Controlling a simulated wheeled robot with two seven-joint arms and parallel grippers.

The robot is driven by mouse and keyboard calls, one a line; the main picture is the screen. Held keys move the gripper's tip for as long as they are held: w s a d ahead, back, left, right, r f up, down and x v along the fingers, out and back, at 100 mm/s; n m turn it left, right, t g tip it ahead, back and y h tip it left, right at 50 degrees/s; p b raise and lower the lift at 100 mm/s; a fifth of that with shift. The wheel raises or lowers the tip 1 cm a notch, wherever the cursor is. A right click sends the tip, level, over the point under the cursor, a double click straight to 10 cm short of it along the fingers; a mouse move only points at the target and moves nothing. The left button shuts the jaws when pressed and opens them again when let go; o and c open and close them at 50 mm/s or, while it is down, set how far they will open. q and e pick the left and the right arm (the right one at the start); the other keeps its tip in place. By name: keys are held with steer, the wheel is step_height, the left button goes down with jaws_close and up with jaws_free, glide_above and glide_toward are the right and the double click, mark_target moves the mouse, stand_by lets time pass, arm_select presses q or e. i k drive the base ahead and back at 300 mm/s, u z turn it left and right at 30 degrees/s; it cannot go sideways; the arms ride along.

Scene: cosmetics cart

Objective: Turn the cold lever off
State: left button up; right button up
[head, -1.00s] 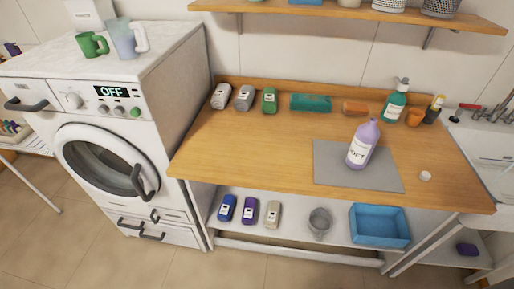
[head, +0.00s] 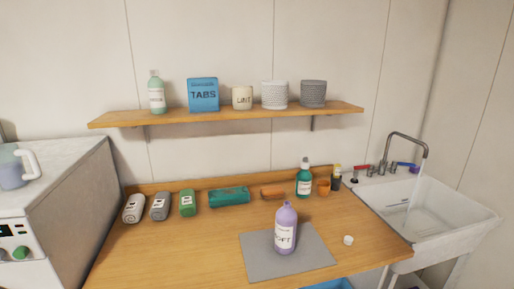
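A white sink (head: 462,222) stands at the right with a grey arched faucet (head: 406,137) at its back. The blue lever (head: 406,164), which I take as the cold one, sits right of the spout's base and points right. The red lever (head: 361,167) sits to the left and points left. A thin pale streak (head: 408,205), which looks like running water, drops below the spout into the basin. Neither of my grippers is in view.
A wooden counter (head: 180,252) left of the sink holds a purple bottle on a grey mat (head: 262,262), a teal pump bottle (head: 304,180), an orange cup (head: 323,188) and a small white cap (head: 348,240). A wall shelf (head: 220,118) hangs above. A washing machine stands left.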

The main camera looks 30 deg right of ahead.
mark_target(394, 163)
steer(key=z, duration=2.4)
steer(key=i, duration=0.45)
steer(key=z, duration=0.85)
steer(key=i, duration=2.5)
steer(key=u, duration=0.65)
